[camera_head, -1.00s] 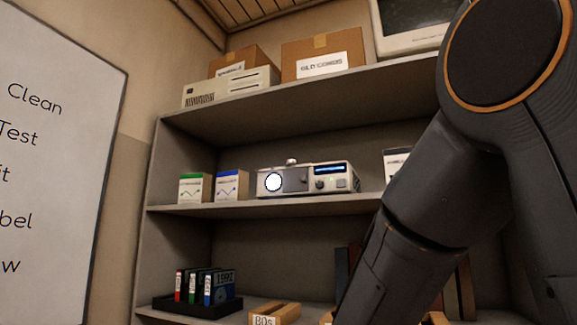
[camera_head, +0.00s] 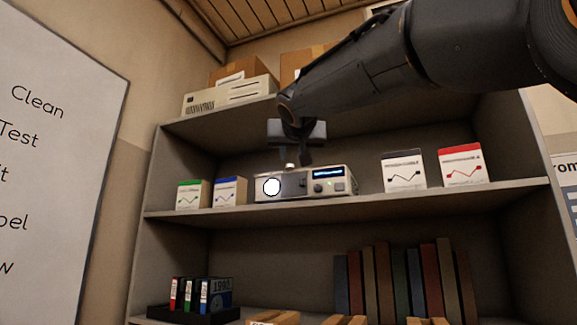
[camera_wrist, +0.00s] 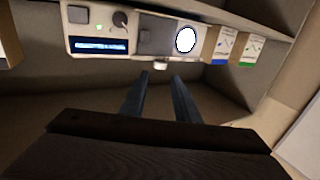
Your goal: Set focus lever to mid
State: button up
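A pale projector-like device (camera_head: 345,187) with a round white lens, a dial and a lit blue display stands on the middle shelf. It appears upside down in the wrist view (camera_wrist: 98,30). A small pale knob (camera_head: 290,165) sticks up from its top; I cannot tell for sure that this is the focus lever. The knob also shows in the wrist view (camera_wrist: 160,65). My gripper (camera_head: 293,160) is over the device's top. In the wrist view my gripper (camera_wrist: 160,77) has its two fingers apart, with the knob just beyond and between their tips; no contact shows.
Small boxes with green (camera_head: 191,194) and blue (camera_head: 229,192) tops stand left of the device. Black-topped (camera_head: 404,172) and red-topped (camera_head: 463,168) boxes stand right. The upper shelf (camera_head: 205,125) is above my gripper, with cartons and a beige case (camera_head: 228,97).

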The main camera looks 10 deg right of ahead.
aim_at(290, 164)
jog(key=w+p, duration=0.1)
jog(key=w, duration=0.1)
jog(key=w+p, duration=0.1)
jog(key=w, duration=0.1)
jog(key=w+d, duration=0.1)
jog(key=w, duration=0.1)
jog(key=shift+w+d+p, duration=0.1)
jog(key=shift+w+p, duration=0.25)
jog(key=shift+p, duration=0.05)
jog(key=shift+f, duration=0.1)
jog(key=shift+c, duration=0.5)
grip_shut()
